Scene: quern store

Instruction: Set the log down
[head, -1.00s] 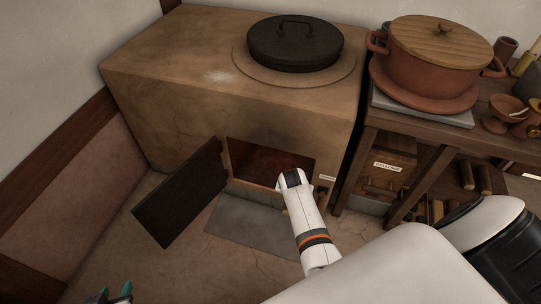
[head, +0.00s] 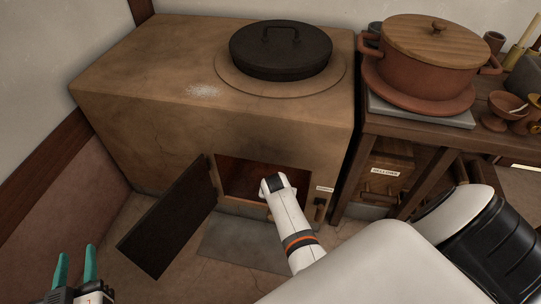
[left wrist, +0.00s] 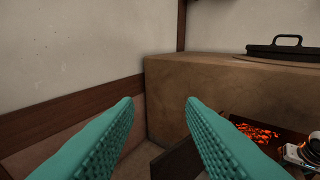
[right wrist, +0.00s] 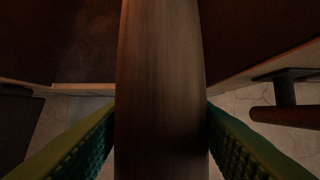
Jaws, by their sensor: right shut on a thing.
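My right gripper (right wrist: 160,118) is shut on the log (right wrist: 161,70), its two teal fingers pressing the log's sides in the right wrist view. The log is a brown bar running away from the gripper; its far end is out of sight. In the head view my right arm reaches into the firebox opening (head: 238,172) of the clay stove (head: 130,90), hiding gripper and log. Glowing embers (left wrist: 258,133) show inside in the left wrist view. My left gripper (head: 76,258) is open and empty at the lower left, away from the stove.
The dark firebox door (head: 168,218) stands open left of the opening. A grey slab (head: 240,245) lies on the floor before it. A black lidded pan (head: 280,52) sits on the stove. A wooden bench (head: 410,125) with a clay pot (head: 428,62) stands at right.

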